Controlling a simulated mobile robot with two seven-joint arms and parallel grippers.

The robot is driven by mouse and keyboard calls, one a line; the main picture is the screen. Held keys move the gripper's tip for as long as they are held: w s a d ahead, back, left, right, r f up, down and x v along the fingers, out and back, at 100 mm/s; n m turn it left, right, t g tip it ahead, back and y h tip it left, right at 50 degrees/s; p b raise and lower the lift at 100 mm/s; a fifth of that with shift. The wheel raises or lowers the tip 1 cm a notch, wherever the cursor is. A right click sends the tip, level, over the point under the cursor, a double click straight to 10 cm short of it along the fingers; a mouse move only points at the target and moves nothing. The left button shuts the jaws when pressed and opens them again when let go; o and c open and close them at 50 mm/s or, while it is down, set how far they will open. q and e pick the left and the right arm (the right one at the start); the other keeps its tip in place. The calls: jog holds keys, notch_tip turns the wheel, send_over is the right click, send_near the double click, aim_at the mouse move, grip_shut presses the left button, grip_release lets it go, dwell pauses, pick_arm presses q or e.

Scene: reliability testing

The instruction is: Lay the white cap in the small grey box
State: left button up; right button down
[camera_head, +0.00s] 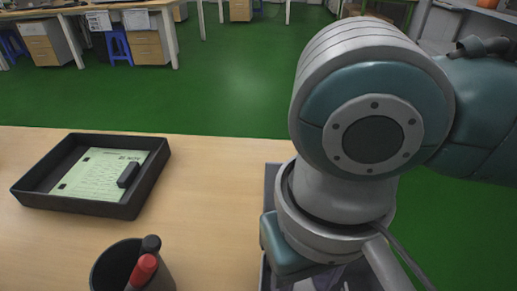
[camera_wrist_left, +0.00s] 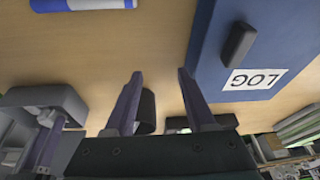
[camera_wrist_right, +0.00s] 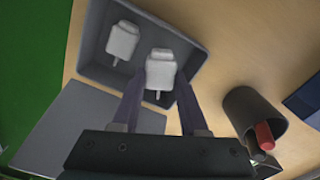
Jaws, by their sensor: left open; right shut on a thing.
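In the right wrist view, my right gripper (camera_wrist_right: 158,84) is shut on a white cap (camera_wrist_right: 161,68) with a small stem. The cap is over the near part of the small grey box (camera_wrist_right: 97,68); I cannot tell whether it touches the floor. A second, similar white piece (camera_wrist_right: 122,40) lies inside the box. In the left wrist view, my left gripper (camera_wrist_left: 160,76) is open and empty above the table.
A dark cup (camera_wrist_right: 250,110) holds a red marker (camera_wrist_right: 264,136). A black tray (camera_head: 146,200) with a green sheet stands at the left in the head view. A flat grey panel (camera_wrist_right: 75,125) adjoins the box. A blue LOG binder (camera_wrist_left: 222,60) and blue marker (camera_wrist_left: 85,4) lie near my left gripper.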

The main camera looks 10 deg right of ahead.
pick_arm(q)
jog(key=shift+f+b, duration=0.5)
jog(key=shift+f, duration=0.15)
pick_arm(e)
notch_tip(320, 180, down, 3)
jog(key=shift+f, duration=0.1)
pick_arm(q)
jog(key=shift+d, duration=0.1)
pick_arm(e)
jog(key=shift+f, duration=0.15)
jog(key=shift+f, duration=0.15)
jog(key=shift+c, duration=2.2)
grip_release()
